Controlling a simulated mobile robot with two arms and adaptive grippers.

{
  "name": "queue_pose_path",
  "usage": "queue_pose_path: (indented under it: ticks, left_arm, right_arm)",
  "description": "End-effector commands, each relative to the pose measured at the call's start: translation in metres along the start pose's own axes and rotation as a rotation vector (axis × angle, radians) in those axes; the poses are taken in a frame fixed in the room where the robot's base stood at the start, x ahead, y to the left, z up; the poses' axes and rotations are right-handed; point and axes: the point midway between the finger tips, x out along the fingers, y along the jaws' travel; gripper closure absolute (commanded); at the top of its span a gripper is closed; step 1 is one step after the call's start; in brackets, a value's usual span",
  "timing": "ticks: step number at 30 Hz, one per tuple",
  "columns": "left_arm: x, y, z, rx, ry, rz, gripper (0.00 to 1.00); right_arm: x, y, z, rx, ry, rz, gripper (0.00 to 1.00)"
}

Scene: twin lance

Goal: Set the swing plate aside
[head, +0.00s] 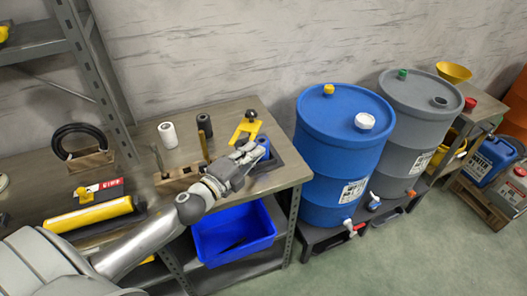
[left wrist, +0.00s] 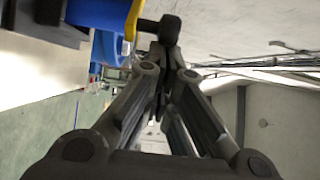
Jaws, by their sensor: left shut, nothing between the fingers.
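A yellow plate (head: 241,133), which I take to be the swing plate, stands on the workbench near its right end. It has a dark knob near its top, and my left gripper hides its lower part. A blue part (head: 263,142) sits beside it. My left gripper (head: 254,151) is over the bench just in front of the plate, shut and empty. In the left wrist view, the fingers (left wrist: 160,82) are closed together just below a black knob (left wrist: 162,27) beside the yellow plate (left wrist: 132,20). I cannot tell whether they touch. My right gripper is not in view.
The workbench (head: 225,115) also holds a wooden block (head: 178,181), a white roll (head: 168,135), a black cable coil (head: 72,140) and a yellow cylinder (head: 90,215). A blue bin (head: 235,257) is below. A blue drum (head: 340,150) stands just right of the bench.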

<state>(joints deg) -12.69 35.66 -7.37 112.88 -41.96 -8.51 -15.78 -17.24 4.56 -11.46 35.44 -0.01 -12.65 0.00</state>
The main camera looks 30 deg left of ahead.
Motion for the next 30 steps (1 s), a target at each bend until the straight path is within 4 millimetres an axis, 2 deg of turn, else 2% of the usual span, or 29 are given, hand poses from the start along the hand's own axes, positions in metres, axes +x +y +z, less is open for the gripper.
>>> queue_pose_path:
  ticks: [8, 18, 30]
  left_arm:
    - [-0.019, 0.003, 0.031, 0.005, 0.212, 0.003, 1.00]
    - [-0.030, 0.001, 0.057, 0.000, 0.206, 0.001, 1.00]
    - [-0.033, 0.001, 0.066, -0.001, 0.206, 0.000, 1.00]
  right_arm:
    - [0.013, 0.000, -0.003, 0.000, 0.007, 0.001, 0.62]
    - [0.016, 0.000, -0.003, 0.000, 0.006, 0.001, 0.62]
    - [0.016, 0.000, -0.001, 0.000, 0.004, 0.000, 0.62]
